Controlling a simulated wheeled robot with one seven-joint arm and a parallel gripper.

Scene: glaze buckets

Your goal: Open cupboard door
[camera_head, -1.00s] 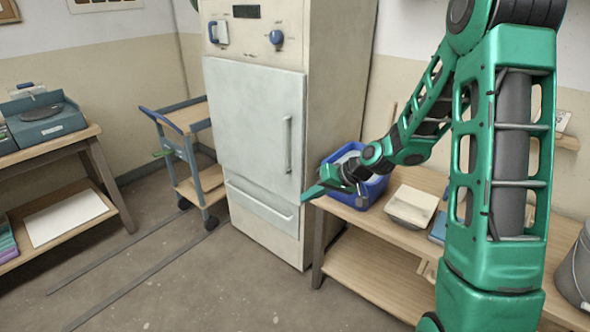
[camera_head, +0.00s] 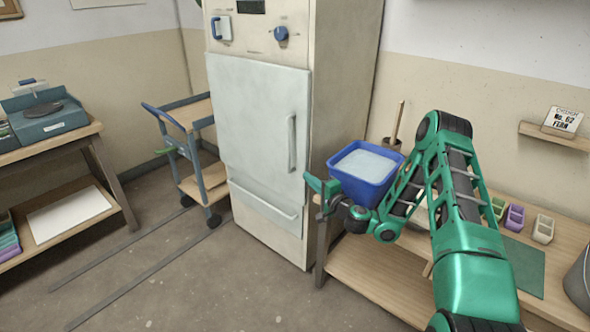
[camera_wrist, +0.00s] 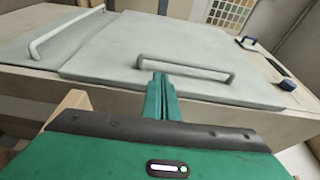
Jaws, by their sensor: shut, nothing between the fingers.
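The tall cream cupboard has a large pale grey upper door (camera_head: 250,125) that looks shut, with a vertical bar handle (camera_head: 292,143) near its right edge. Below it is a smaller lower panel (camera_head: 262,204) with a horizontal handle. My gripper (camera_head: 318,184) is shut and empty, to the right of the door and below its handle's height. In the wrist view my gripper's fingers (camera_wrist: 161,85) point at the door (camera_wrist: 200,50), and the door's handle (camera_wrist: 185,68) lies just beyond the fingertips. I cannot tell whether they touch it.
A blue tub (camera_head: 366,172) of pale glaze stands on the wooden bench (camera_head: 375,272) right of the cupboard, close to my arm. A trolley (camera_head: 185,150) stands to the left. The floor in front (camera_head: 190,275) is clear.

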